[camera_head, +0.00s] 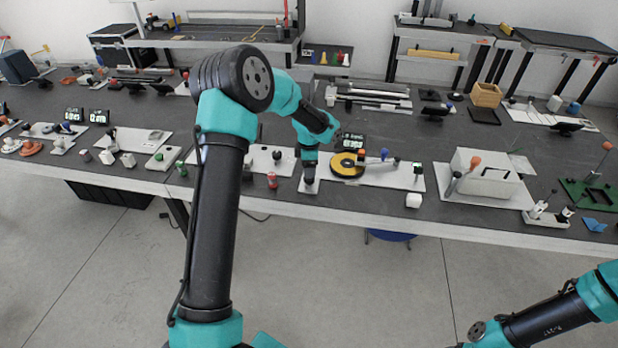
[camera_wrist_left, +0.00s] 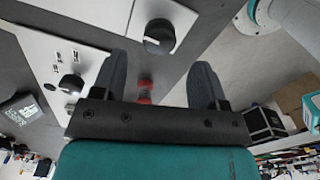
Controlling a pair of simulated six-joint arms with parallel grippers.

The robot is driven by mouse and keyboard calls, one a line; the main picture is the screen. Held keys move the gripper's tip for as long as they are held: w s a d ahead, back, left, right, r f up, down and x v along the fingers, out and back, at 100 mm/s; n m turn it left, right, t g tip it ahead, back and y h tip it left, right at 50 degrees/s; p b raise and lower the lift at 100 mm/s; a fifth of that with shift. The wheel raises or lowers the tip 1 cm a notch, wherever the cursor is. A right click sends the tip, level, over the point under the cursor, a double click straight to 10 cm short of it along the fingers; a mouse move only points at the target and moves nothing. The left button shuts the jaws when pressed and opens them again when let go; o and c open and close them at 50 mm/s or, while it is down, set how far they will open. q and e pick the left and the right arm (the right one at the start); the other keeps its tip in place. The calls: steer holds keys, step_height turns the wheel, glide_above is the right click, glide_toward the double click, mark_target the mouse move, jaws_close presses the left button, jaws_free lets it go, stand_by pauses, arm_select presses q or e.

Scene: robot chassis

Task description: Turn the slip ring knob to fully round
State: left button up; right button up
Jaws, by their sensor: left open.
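A black round knob (camera_wrist_left: 158,37) with a pale mark on its rim sits on a white base plate (camera_wrist_left: 172,12) in the left wrist view. My left gripper (camera_wrist_left: 160,72) is open, its two dark fingers apart and empty, with the knob just beyond the fingertips and not between them. The knob is hidden there behind the gripper. My right gripper is out of frame; only part of that arm shows.
A second white panel with a smaller black knob (camera_wrist_left: 70,84) and labels lies left in the wrist view. A small red object (camera_head: 272,180) stands near the table's front edge.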

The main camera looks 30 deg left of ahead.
arm_select(q)
step_height(320, 180, down, 6)
steer(key=shift+r, duration=0.1)
stand_by(0.4)
steer(key=c, duration=0.9)
